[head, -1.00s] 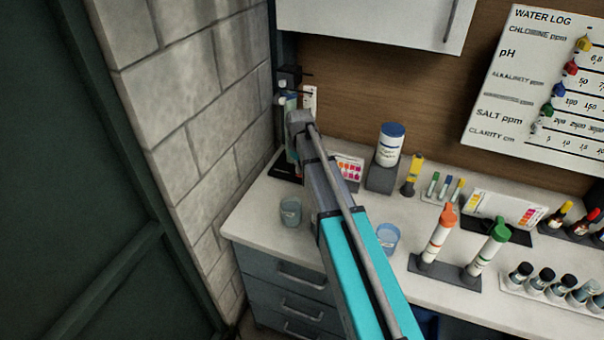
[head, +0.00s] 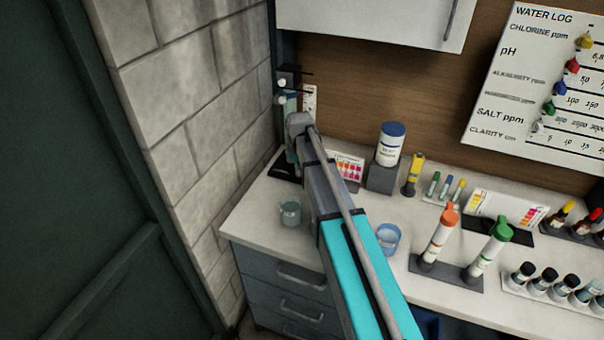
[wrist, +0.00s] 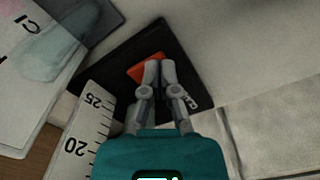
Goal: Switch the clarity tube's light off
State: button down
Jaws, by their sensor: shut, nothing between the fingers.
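The clarity tube's stand is in the back left corner of the counter, its black base (head: 284,166) partly hidden behind my arm in the head view. In the wrist view the black base (wrist: 112,58) carries an orange-red switch (wrist: 139,73). A white scale strip (wrist: 80,140) marked 20 and 25 runs beside it. My gripper (wrist: 160,68) is shut and empty, its fingertips overlapping the right part of the switch. I cannot tell whether they touch it. In the head view my arm hides the fingertips. Whether the light is on cannot be told.
A clear beaker (head: 290,212) stands on the counter left of my arm, and a bluish cup (head: 388,238) right of it. A colour card (head: 347,168) and a blue-lidded jar (head: 389,145) stand behind. The block wall (head: 215,110) is close on the left.

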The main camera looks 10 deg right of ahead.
jog(key=shift+r+p, duration=3.45)
jog(key=shift+p, duration=0.1)
jog(key=shift+s, duration=0.1)
